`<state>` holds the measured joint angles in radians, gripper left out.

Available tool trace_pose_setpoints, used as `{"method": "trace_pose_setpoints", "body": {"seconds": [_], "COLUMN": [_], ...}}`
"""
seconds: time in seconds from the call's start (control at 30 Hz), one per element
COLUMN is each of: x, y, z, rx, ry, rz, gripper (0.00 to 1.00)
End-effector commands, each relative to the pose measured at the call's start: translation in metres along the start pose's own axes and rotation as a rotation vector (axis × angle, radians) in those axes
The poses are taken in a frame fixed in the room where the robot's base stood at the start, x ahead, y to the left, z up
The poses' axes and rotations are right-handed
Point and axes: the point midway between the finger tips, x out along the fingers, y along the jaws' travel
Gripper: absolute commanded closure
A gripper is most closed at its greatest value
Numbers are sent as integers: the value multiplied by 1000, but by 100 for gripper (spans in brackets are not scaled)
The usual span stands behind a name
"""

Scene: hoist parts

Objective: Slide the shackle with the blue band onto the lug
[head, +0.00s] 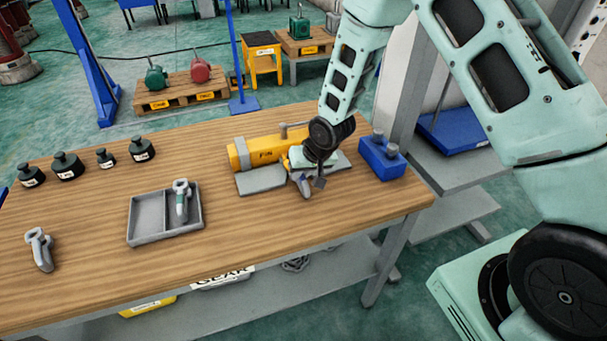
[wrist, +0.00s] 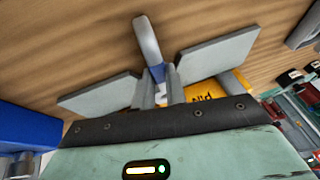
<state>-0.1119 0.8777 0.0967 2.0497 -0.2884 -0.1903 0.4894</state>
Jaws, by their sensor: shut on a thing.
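My gripper (head: 304,176) is at the front of the yellow hoist body (head: 262,150). In the wrist view its fingers (wrist: 159,84) are shut on a grey shackle (wrist: 147,38) with a blue band (wrist: 158,73). The shackle points away from the fingers, over the wooden table; its lower end also shows in the head view (head: 305,189). Grey flat plates lie to the left (wrist: 98,97) and right (wrist: 222,52) of it. I cannot make out the lug, nor tell whether the shackle touches it.
A grey tray (head: 133,222) holds another shackle (head: 181,199). Several dark weights (head: 67,167) stand at the back left. A blue block (head: 381,160) is close on the right. Bare table lies in front.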

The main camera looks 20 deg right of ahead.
Motion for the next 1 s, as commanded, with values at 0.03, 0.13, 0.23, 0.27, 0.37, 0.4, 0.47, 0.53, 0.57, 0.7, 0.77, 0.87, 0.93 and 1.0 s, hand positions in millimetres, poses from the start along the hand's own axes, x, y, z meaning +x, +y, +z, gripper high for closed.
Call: {"method": "trace_pose_setpoints", "body": {"seconds": [0.03,0.13,0.23,0.27,0.37,0.4,0.47,0.53,0.57,0.7,0.77,0.87,0.93,1.0], "x": [0,1,2,2,3,4,4,5,6,7,8,9,10,10], "y": [0,0,0,0,0,0,0,0,0,0,0,0,0,0], "z": [-2,-4,-7,-8,-11,-12,-14,-15,-16,-20,-21,-24,-26,-28], "rx": [0,0,1,1,1,1,1,1,1,0,0,0,0,0], "ry": [1,0,1,1,2,2,1,1,1,2,2,1,1,1], "rz": [0,0,0,0,-1,-1,-1,0,0,-1,-1,0,0,0], "gripper": [100,100,100,100,100,100,100,100,100,100,100,100,100,100]}}
